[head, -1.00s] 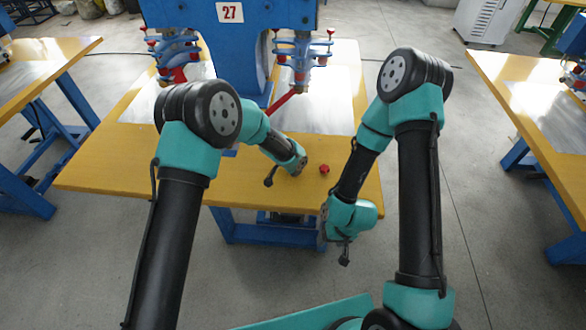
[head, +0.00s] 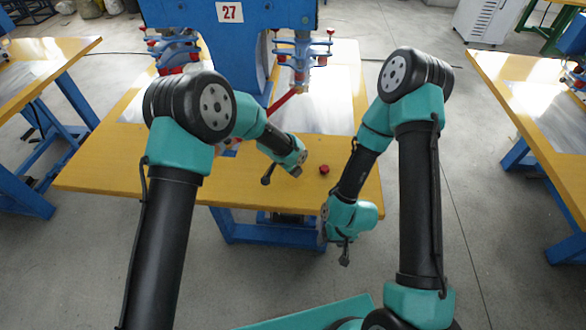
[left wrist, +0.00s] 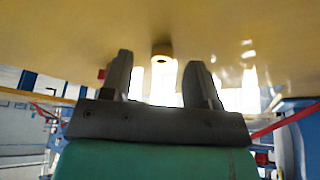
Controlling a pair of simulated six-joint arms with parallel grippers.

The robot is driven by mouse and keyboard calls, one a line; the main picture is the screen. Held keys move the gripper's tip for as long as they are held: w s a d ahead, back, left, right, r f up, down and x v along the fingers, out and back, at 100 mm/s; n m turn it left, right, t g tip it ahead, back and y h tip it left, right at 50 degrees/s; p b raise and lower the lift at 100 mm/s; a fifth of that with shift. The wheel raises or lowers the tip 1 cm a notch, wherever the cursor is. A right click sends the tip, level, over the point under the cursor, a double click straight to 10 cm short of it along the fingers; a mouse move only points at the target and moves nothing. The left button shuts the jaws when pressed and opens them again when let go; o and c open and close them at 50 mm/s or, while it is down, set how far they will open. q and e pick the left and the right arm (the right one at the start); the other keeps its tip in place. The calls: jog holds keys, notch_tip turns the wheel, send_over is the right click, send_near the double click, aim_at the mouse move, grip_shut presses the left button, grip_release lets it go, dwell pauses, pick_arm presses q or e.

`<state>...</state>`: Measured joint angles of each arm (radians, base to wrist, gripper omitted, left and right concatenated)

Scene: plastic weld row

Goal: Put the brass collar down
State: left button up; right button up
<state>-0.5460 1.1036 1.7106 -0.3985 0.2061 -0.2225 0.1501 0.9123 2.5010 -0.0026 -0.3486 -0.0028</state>
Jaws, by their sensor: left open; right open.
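The brass collar (left wrist: 162,52) shows in the left wrist view as a small tan ring with a dark hole, against the yellow table top. It lies between and a little beyond the fingertips of my left gripper (left wrist: 160,72), with a gap to each finger. That gripper is open and empty.
A small red cap (head: 324,170) sits on the yellow table (head: 115,165) between my two arms. A blue machine (head: 235,40) marked 27 stands at the back, with red-handled clamps above grey plates. Other yellow tables (head: 530,100) stand to either side.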

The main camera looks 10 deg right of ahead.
pick_arm(q)
jog(key=v, duration=0.9)
jog(key=shift+r, duration=0.4)
